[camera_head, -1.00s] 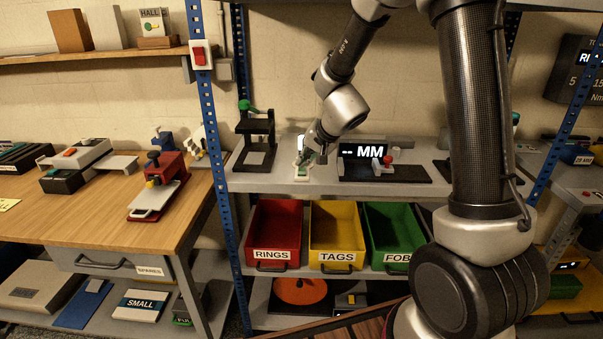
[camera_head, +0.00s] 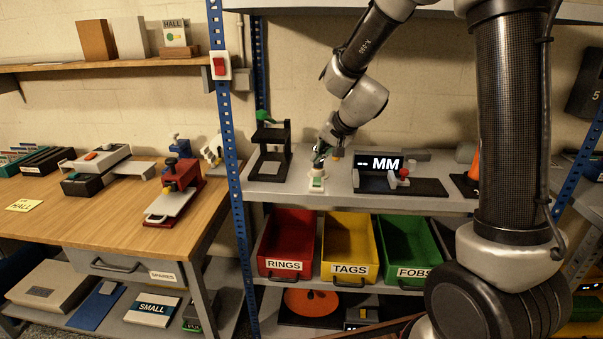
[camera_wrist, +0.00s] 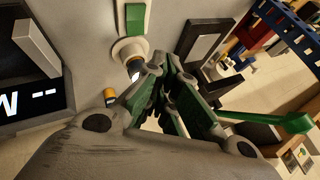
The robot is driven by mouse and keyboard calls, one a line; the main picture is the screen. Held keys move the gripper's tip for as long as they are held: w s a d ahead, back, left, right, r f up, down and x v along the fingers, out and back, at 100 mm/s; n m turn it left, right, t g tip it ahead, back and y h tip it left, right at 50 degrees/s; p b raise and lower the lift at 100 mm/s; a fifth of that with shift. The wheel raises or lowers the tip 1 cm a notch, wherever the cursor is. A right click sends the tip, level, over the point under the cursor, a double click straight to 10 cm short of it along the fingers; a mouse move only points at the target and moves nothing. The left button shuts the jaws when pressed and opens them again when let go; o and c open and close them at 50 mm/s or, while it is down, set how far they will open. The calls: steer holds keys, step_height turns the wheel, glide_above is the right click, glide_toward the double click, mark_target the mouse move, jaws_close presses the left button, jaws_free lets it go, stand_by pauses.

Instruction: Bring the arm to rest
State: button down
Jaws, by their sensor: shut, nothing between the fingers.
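My gripper (camera_head: 321,153) is above the grey shelf (camera_head: 293,193), just over a small white device with a green face (camera_head: 316,181). In the wrist view, my gripper's fingers (camera_wrist: 172,75) are together and hold nothing. The white and green device (camera_wrist: 134,22) shows beyond them at the top, with a round white part near the fingertips. I cannot tell whether the fingers touch it. My arm reaches down from the upper right.
A black stand with a green knob (camera_head: 270,148) is close left of my gripper. A black MM display (camera_head: 385,166) is at its right. Red (camera_head: 285,265), yellow (camera_head: 350,268) and green (camera_head: 412,272) bins are below. A blue post (camera_head: 227,150) stands left.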

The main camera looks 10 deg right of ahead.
steer(key=s+d+n+g, duration=0.2)
steer(key=s+n+g, duration=0.25)
steer(key=s, duration=0.85)
steer(key=s+d+r+h, duration=0.1)
steer(key=s+d+r, duration=0.2)
steer(key=s, duration=0.4)
steer(key=s+d+r+n+t+h, duration=0.1)
steer(key=s+d+r, duration=0.3)
steer(key=s, duration=0.3)
steer(key=s+d+r+h, duration=0.1)
steer(key=s+d+r, duration=0.2)
steer(key=s+d, duration=0.2)
steer(key=shift+s+r, duration=0.15)
steer(key=shift+s, duration=0.9)
steer(key=shift+d, duration=0.1)
